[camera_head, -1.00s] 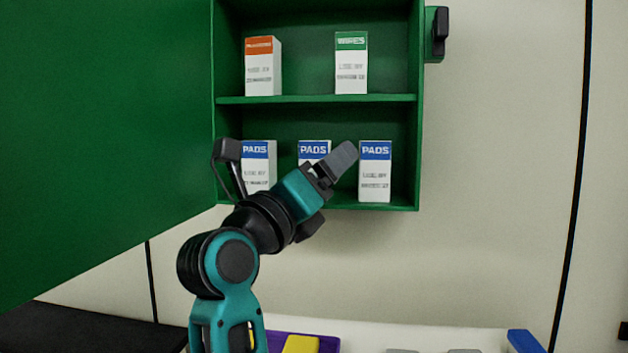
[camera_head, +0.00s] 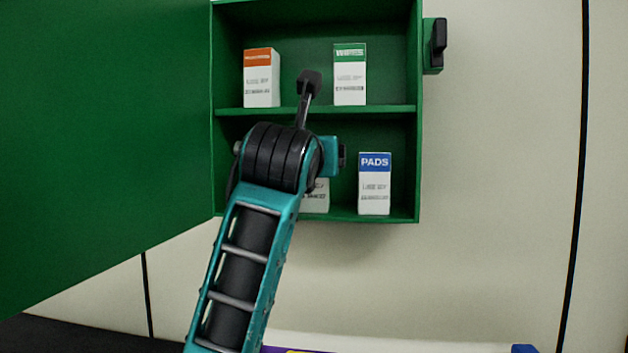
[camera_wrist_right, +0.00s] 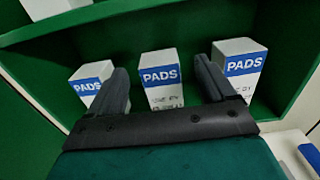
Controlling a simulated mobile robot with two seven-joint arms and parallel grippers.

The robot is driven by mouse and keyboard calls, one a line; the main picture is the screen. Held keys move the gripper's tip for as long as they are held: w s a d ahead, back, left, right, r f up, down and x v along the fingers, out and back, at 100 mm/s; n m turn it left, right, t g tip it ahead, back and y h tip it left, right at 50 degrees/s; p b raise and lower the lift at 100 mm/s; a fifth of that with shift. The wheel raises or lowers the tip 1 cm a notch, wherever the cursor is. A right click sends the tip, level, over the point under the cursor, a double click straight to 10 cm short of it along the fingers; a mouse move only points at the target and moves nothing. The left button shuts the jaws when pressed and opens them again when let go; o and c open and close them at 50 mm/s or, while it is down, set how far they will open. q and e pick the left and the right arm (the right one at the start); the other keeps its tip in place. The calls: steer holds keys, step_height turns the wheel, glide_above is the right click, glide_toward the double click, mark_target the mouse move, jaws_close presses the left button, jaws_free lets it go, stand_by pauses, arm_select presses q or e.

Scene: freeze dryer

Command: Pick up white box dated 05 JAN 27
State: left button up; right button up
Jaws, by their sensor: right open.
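Three white boxes with blue PADS labels stand on the cabinet's lower shelf. In the right wrist view they are the left box (camera_wrist_right: 91,82), middle box (camera_wrist_right: 162,77) and right box (camera_wrist_right: 241,68). In the head view the right box (camera_head: 375,186) is clear, the middle box (camera_head: 318,197) mostly hidden by my arm, and the left box hidden. The dates are too blurred to read. My right gripper (camera_wrist_right: 160,68) is open and empty, its fingers framing the middle box in the picture; contact cannot be told. My left gripper is not in view.
The green cabinet (camera_head: 418,150) has its door (camera_head: 100,130) open to the left. On its upper shelf stand an orange-topped box (camera_head: 261,80) and a green-topped WIPES box (camera_head: 350,78). The middle shelf board (camera_head: 390,110) lies above the PADS boxes.

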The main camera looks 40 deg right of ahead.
steer(key=x, duration=0.5)
steer(key=shift+w+d+p, duration=0.1)
steer(key=shift+w+p, duration=0.05)
steer(key=shift+p, duration=0.25)
steer(key=c, duration=1.1)
